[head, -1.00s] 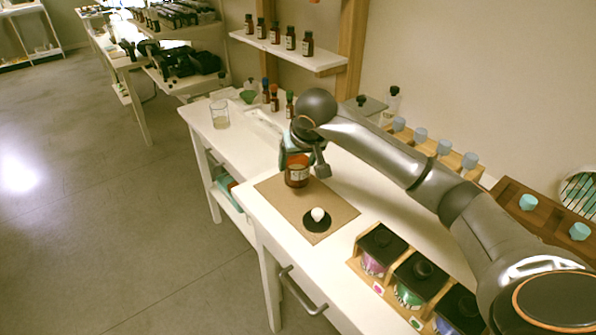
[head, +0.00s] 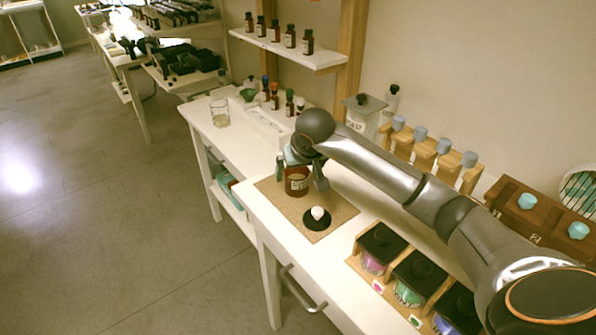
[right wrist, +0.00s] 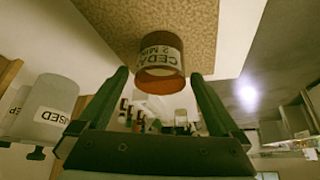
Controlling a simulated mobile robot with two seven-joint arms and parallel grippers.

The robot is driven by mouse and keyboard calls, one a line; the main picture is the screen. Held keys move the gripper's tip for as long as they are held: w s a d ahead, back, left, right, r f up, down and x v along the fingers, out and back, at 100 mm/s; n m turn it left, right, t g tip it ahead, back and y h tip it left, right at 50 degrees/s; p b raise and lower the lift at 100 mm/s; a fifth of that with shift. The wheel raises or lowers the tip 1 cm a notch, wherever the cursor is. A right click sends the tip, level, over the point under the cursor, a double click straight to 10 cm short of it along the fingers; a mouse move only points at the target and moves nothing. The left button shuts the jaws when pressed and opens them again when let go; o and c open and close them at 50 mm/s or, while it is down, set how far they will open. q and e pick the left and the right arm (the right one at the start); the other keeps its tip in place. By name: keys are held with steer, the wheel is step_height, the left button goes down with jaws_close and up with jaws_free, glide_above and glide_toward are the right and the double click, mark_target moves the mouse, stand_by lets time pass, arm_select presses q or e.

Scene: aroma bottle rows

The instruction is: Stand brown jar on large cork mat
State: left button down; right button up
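The brown jar (head: 297,184) with a pale label stands upright on the large cork mat (head: 335,207), near its back part. In the right wrist view, the brown jar (right wrist: 160,62) shows its "CEDAR" label, with the cork mat (right wrist: 120,20) behind it. My right gripper (head: 300,174) is over the jar, its fingers on either side. In the right wrist view, the right gripper (right wrist: 160,76) is open, with a gap between each finger and the jar. My left gripper is not in view.
A black disc (head: 311,225) with a white knob (head: 318,213) lies on the mat in front of the jar. Boxed jars (head: 380,240) stand to the right. A glass beaker (head: 219,112) and small bottles (head: 289,103) are at the back left. A shelf (head: 290,48) holds several bottles.

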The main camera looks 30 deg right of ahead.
steer(key=shift+s+r, duration=0.15)
steer(key=shift+r, duration=0.4)
steer(key=v, duration=1.1)
steer(key=shift+s+a, duration=0.1)
steer(key=shift+a, duration=0.1)
stand_by(0.5)
